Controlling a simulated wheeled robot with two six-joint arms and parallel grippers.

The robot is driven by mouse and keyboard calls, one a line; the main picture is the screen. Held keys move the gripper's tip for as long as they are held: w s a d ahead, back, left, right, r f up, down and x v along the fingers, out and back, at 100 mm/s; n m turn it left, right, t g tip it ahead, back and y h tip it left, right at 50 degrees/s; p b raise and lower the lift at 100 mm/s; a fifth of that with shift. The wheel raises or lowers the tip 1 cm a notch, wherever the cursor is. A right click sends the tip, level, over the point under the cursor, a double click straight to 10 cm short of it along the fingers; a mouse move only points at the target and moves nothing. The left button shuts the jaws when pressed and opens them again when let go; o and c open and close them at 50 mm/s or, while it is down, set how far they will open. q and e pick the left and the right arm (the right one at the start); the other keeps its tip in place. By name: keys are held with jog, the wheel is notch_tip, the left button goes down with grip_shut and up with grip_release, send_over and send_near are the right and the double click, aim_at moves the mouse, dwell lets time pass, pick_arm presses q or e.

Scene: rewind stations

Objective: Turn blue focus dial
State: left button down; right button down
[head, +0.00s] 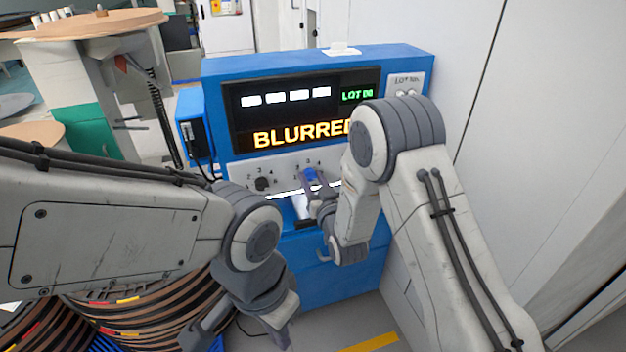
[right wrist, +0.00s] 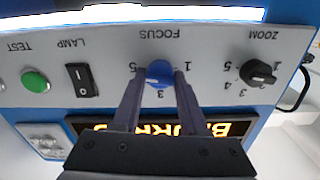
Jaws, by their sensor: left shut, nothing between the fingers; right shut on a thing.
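The blue focus dial (right wrist: 159,73) is on the grey panel under the label FOCUS, which appears upside down in the right wrist view. In the head view the dial (head: 309,174) shows just above my right gripper (head: 309,184). My right gripper (right wrist: 158,88) is shut on the dial, one finger on each side. The dial's exact setting is hard to read, as the fingers hide part of its scale. The display (head: 302,132) above reads BLURRED in orange. My left gripper (head: 200,332) is shut and empty, low in the head view, away from the panel.
The black zoom dial (right wrist: 258,73) is beside the focus dial. On its other side are a black lamp switch (right wrist: 81,80) and a green test button (right wrist: 35,81). Film reels (head: 130,315) lie low at the left. A white wall (head: 540,130) stands close on the right.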

jog(key=n+b, duration=0.3)
jog(key=n, duration=0.1)
jog(key=shift+f, duration=0.1)
jog(key=n+b, duration=0.2)
jog(key=n, duration=0.3)
jog(key=shift+b, duration=0.3)
jog(key=shift+n, duration=0.4)
jog(key=shift+a, duration=0.1)
jog(key=shift+c, duration=2.3)
grip_release()
